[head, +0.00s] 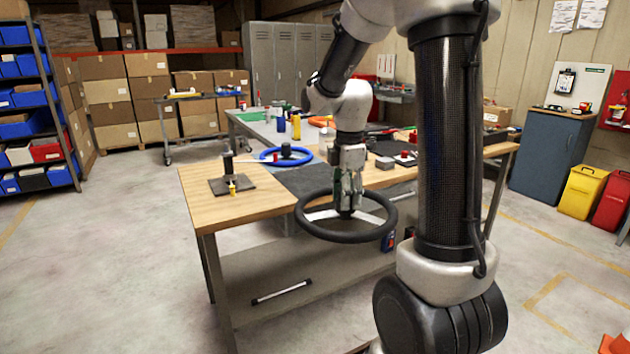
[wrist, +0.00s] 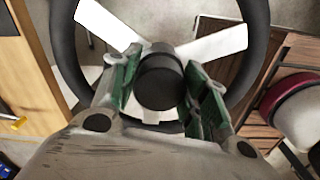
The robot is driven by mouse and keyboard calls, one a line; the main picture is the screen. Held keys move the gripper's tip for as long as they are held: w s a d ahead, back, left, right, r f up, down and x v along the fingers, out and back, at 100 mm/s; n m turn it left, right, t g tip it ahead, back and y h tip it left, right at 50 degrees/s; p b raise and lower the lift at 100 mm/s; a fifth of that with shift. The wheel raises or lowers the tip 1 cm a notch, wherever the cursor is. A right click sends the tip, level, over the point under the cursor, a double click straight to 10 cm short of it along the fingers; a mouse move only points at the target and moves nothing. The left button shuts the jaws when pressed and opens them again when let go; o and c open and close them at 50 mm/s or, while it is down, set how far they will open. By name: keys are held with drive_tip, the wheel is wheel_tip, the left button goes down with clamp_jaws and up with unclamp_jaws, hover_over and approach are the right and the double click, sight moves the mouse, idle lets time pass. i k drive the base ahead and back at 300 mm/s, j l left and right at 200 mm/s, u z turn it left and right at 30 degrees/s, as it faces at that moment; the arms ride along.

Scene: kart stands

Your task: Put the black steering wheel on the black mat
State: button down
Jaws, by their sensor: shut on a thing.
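The black steering wheel (head: 345,238) has a thick black rim, pale spokes and a black hub. My gripper (head: 348,196) is shut on its hub, which sits between the green-padded fingers in the wrist view (wrist: 160,80). The wheel is roughly level and held in the air at the workbench's front edge. A dark mat (head: 297,178) lies flat on the bench behind the wheel, partly hidden by the wheel and gripper. I cannot tell for certain whether it is black or dark grey.
On the wooden workbench (head: 215,207), a blue steering wheel (head: 268,158) lies behind the mat. A dark pad (head: 246,183) with an upright black-handled tool and a small yellow item stands left. Red-topped and grey items (head: 385,163) stand right. Bottles stand on a table behind.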

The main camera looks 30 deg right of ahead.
sight(318, 182)
drive_tip(key=i+l, duration=0.2)
drive_tip(key=i, duration=0.3)
drive_tip(key=i+l, duration=0.25)
drive_tip(key=i, duration=0.2)
drive_tip(key=i+l, duration=0.2)
drive_tip(key=i, duration=0.3)
